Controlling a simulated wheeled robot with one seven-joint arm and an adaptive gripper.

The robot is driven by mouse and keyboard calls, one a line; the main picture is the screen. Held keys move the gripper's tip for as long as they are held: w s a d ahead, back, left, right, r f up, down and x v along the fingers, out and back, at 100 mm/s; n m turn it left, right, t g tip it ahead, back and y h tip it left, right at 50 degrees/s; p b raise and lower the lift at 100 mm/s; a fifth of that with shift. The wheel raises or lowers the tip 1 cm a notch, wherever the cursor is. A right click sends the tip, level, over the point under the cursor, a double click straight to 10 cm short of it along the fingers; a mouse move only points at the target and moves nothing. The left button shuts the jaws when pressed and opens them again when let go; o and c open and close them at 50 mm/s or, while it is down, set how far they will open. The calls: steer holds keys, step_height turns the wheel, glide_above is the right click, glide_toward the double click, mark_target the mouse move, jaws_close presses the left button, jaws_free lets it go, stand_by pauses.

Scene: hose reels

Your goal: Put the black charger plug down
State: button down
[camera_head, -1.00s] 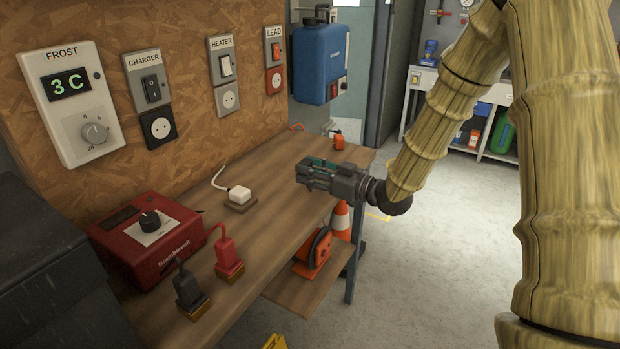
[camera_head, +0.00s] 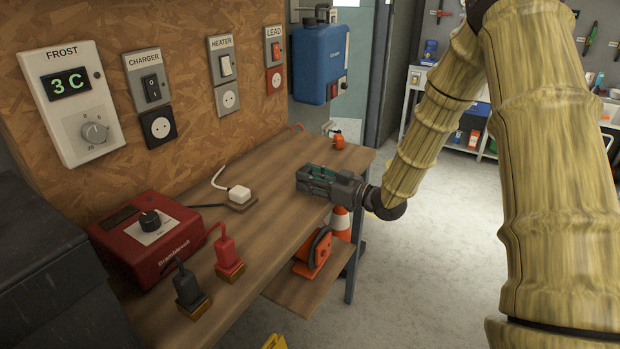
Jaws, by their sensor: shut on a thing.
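My gripper (camera_head: 314,180), with dark and teal parts, is level over the right side of the wooden workbench (camera_head: 268,232), pointing left. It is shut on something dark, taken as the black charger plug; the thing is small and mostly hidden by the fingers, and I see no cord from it. I cannot tell whether it touches the bench. The black socket (camera_head: 159,128) under the CHARGER switch (camera_head: 150,81) is empty. The red charger box (camera_head: 148,236) sits at the bench's left, with a black connector (camera_head: 188,286) and a red connector (camera_head: 228,253) standing in front.
A white plug (camera_head: 239,194) rests on a small wooden block at the bench's middle. An orange plug (camera_head: 338,141) is at the far end.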

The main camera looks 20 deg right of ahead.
steer(key=shift+f, duration=0.6)
steer(key=c, duration=1)
jaws_free()
steer(key=shift+r, duration=0.2)
steer(key=shift+r+v, duration=0.2)
steer(key=shift+v, duration=2.8)
steer(key=shift+r+v, duration=0.2)
steer(key=shift+v, duration=2.8)
